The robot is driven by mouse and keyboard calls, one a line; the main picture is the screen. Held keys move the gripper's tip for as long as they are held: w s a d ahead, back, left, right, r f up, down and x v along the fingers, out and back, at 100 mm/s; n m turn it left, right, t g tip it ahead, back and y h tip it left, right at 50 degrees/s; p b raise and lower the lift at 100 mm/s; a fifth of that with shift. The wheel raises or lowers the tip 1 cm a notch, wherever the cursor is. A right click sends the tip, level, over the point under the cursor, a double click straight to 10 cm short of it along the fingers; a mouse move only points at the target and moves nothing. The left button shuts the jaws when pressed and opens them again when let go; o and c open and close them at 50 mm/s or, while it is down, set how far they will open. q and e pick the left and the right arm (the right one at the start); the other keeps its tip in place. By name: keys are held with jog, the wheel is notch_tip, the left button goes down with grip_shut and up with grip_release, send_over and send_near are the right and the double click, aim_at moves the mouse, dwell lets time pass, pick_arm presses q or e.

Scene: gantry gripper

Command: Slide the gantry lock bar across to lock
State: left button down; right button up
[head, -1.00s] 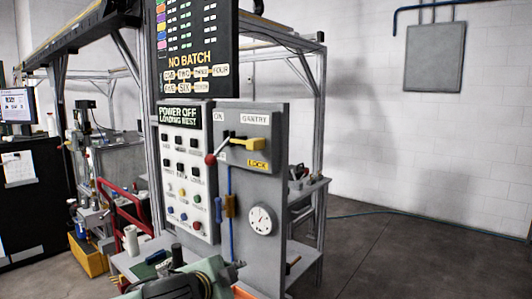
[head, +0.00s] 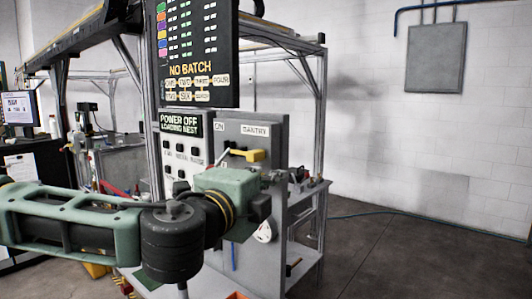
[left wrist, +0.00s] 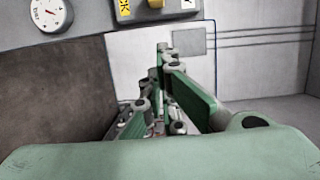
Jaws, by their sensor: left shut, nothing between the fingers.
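The yellow handle of the gantry lock bar (head: 256,155) shows in the head view on the grey gantry panel (head: 262,117), just above my left gripper (head: 290,175). Its pale rod runs up and left from it. My arm hides the LOCK label and the panel's lower part there. In the left wrist view a piece of the yellow handle (left wrist: 155,3) shows at the top edge, beside a yellow label. My left gripper (left wrist: 166,75) points away from the camera, shut and empty, and appears apart from the handle. My right gripper is not in view.
A button panel (head: 180,150) stands left of the gantry panel, under a dark batch board (head: 195,50). A round gauge (left wrist: 48,14) is on the panel. A frame with a shelf (head: 305,200) stands at the right; open floor (head: 400,250) lies beyond it.

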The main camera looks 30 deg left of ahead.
aim_at(253, 160)
pick_arm(q)
jog(key=w+a+p, duration=0.1)
jog(key=w+p, duration=0.2)
jog(key=w, duration=0.5)
jog(key=a+p, duration=0.1)
jog(key=a, duration=0.2)
jog(key=a+p, duration=0.1)
jog(key=a, duration=0.2)
jog(key=a+p, duration=0.1)
jog(key=a, duration=0.2)
jog(key=shift+w, duration=0.4)
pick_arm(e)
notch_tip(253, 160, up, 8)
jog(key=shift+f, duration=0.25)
pick_arm(q)
jog(key=shift+d, duration=0.1)
